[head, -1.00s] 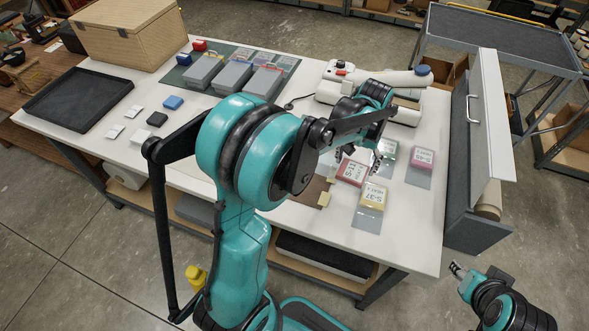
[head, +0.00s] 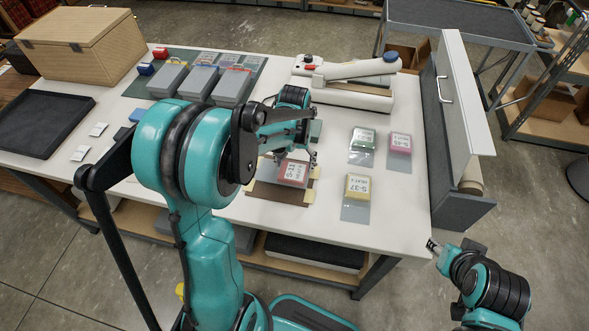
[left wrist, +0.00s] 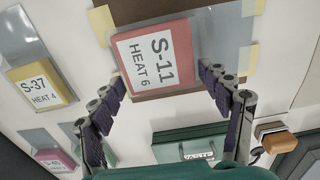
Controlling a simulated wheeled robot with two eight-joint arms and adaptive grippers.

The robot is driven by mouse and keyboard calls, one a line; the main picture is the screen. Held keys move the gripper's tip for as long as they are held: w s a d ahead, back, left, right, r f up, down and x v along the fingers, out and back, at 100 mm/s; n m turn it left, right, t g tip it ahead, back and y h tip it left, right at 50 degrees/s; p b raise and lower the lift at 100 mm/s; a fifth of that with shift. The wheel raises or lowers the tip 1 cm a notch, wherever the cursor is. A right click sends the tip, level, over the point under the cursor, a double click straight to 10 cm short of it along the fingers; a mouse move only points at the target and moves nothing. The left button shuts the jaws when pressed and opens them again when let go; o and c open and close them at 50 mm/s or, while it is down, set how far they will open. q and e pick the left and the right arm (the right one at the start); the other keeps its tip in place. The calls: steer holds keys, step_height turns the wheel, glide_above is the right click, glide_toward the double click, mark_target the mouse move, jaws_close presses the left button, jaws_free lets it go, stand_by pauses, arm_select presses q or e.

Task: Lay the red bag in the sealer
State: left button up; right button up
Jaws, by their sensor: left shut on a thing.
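The red bag (head: 293,173) has a white label reading S-11 HEAT 6 and a grey sleeve. My left gripper (head: 298,155) is shut on it; in the left wrist view its fingers (left wrist: 159,80) stand on both sides of the red bag (left wrist: 180,72). The bag is over a brown mat (head: 266,195) with pale yellow tabs; I cannot tell whether it touches the mat. The sealer (head: 350,97), a white machine with a long arm and a blue knob, stands behind at the table's back. My right gripper (head: 433,245) is at the table's front right; its opening is unclear.
Yellow (head: 357,187), green (head: 363,138) and pink bags (head: 400,143) lie to the right. Grey lidded boxes (head: 200,82) stand on a green mat at the back left, near a black tray (head: 45,125). A grey cabinet (head: 447,165) stands at the table's right end.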

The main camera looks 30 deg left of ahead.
arm_select(q)
step_height(320, 180, down, 3)
steer(key=shift+r+b, duration=0.1)
steer(key=shift+b, duration=0.25)
steer(key=o, duration=1.2)
steer(key=shift+c, duration=0.2)
